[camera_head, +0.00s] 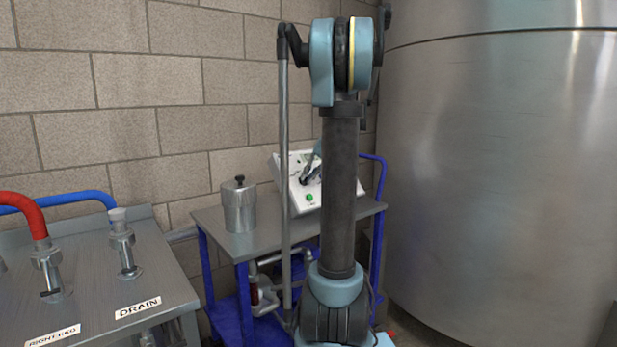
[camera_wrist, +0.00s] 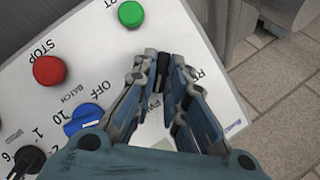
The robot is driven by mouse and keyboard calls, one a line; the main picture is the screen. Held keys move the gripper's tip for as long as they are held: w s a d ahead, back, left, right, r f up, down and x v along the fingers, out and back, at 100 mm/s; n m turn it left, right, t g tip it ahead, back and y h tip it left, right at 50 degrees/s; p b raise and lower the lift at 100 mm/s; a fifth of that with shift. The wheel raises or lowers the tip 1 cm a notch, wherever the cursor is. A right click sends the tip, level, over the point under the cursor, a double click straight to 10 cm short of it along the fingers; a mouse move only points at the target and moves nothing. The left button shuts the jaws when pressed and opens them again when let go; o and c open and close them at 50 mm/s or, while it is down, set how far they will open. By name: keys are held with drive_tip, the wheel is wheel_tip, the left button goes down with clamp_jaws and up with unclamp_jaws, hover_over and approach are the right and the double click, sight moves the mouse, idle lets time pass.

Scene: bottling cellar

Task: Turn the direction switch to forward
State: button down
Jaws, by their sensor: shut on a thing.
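The direction switch (camera_wrist: 163,60) is a small dark handle on a white sloping control panel (camera_wrist: 205,50), upside down in the wrist view. My gripper (camera_wrist: 164,72) is shut on the switch, with a fingertip on each side of it. The fingers hide most of the handle, so I cannot tell which way it points. Partly covered letters, "FW" and "R", show beside the fingers. In the head view my gripper (camera_head: 311,173) is at the panel (camera_head: 283,168), partly hidden behind my arm.
Near the fingers are a green button (camera_wrist: 131,13), a red STOP button (camera_wrist: 49,70), a blue batch knob (camera_wrist: 82,121) and a black numbered knob (camera_wrist: 28,160). A metal canister (camera_head: 239,208) shares the cart (camera_head: 262,240). A large steel tank (camera_head: 490,170) stands right.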

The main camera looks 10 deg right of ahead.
drive_tip(key=shift+s+f, duration=0.1)
drive_tip(key=shift+f, duration=0.1)
drive_tip(key=c, duration=1.6)
unclamp_jaws()
drive_tip(key=shift+w+a+f, duration=0.1)
drive_tip(key=shift+w+f, duration=0.05)
drive_tip(key=shift+w, duration=0.05)
drive_tip(key=shift+r, duration=0.25)
drive_tip(key=v, duration=1.1)
drive_tip(key=shift+d+r, duration=0.25)
drive_tip(key=shift+r, duration=0.1)
drive_tip(key=shift+s, duration=0.1)
